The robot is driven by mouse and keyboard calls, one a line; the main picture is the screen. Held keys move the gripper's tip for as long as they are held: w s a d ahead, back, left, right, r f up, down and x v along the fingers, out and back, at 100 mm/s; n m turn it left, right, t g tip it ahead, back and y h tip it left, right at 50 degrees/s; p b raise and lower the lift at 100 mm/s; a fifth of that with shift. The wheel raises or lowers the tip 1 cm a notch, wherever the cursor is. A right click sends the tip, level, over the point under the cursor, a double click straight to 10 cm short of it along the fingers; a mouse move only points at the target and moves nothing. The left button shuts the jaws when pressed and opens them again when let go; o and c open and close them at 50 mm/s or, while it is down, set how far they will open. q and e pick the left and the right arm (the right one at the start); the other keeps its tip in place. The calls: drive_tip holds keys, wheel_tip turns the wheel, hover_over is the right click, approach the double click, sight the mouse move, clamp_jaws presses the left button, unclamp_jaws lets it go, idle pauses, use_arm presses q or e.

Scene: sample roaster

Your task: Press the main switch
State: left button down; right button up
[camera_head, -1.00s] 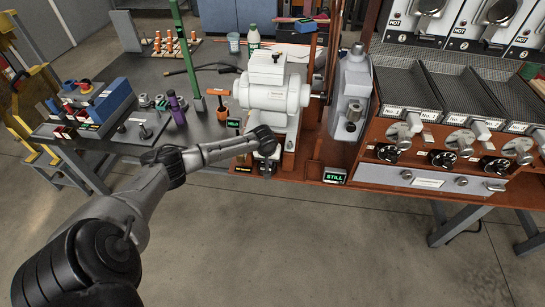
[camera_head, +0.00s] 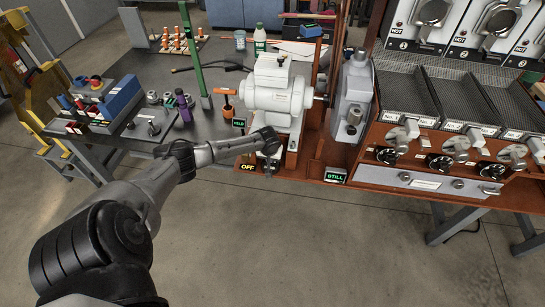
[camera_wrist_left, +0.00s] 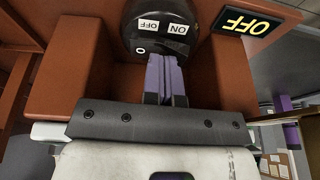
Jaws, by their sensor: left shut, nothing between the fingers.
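A lit yellow OFF sign (camera_wrist_left: 256,22) is beside the knob and also shows in the head view (camera_head: 247,167). In the head view, my left wrist hides the switch. My right gripper is not in view.
A white motor-like machine (camera_head: 277,95) stands just behind my left wrist. A green STILL sign (camera_head: 336,175) is on the bench edge to the right. Roaster trays (camera_head: 405,90) lie farther right. The floor in front is clear.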

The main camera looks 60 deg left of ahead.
use_arm(q)
drive_tip(key=shift+r, duration=0.1)
drive_tip(key=r+p, duration=0.2)
drive_tip(key=p, duration=0.1)
drive_tip(key=r+p, duration=0.2)
drive_tip(key=shift+w+d+r, duration=0.1)
drive_tip(key=shift+w+d, duration=0.1)
drive_tip(key=shift+w, duration=0.15)
drive_tip(key=d+r+p, duration=0.2)
drive_tip(key=d+r, duration=0.2)
drive_tip(key=r, duration=0.4)
drive_tip(key=shift+w+r+p, duration=0.3)
drive_tip(key=shift+w+p, duration=0.1)
drive_tip(key=shift+d, duration=0.1)
